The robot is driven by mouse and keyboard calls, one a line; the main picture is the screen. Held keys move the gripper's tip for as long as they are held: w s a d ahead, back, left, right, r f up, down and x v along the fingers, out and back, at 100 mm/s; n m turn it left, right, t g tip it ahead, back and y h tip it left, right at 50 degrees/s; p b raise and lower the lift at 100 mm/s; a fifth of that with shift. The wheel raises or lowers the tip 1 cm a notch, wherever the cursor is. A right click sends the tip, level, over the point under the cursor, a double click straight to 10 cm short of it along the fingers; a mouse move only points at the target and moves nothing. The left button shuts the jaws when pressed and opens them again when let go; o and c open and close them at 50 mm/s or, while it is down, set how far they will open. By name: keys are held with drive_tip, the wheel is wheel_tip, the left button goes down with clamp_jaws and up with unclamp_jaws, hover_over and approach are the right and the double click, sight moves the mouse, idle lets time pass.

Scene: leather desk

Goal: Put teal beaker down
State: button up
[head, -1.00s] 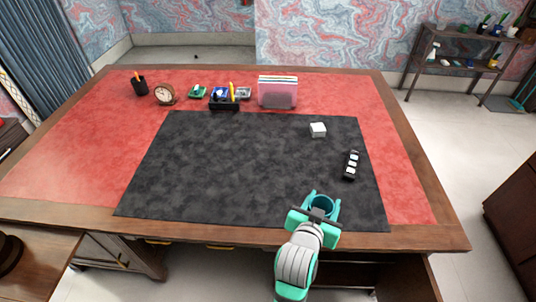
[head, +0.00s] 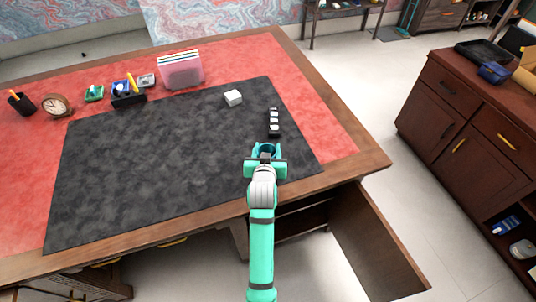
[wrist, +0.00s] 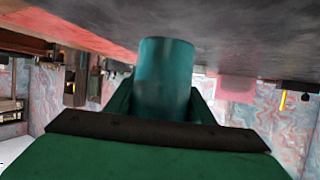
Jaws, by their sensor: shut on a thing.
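The teal beaker (wrist: 165,75) fills the middle of the wrist view, between the two fingers of my gripper (head: 265,153). My gripper is shut on it. In the head view only the beaker's rim and dark inside (head: 266,148) show between the fingers, near the right front part of the black desk mat (head: 150,160). In the wrist view, which is upside down, one end of the beaker reaches the mat's dark surface in the picture. I cannot tell whether it touches the mat.
A pink file holder (head: 181,71), an organizer (head: 127,97) and a clock (head: 56,105) line the back. The mat's middle and left are clear.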

drive_tip(key=shift+w+d+f, duration=0.15)
drive_tip(key=shift+w+f, duration=0.45)
drive_tip(key=shift+f, duration=1.55)
drive_tip(key=shift+f, duration=0.1)
drive_tip(key=o, duration=1.2)
drive_tip(key=shift+c, duration=0.2)
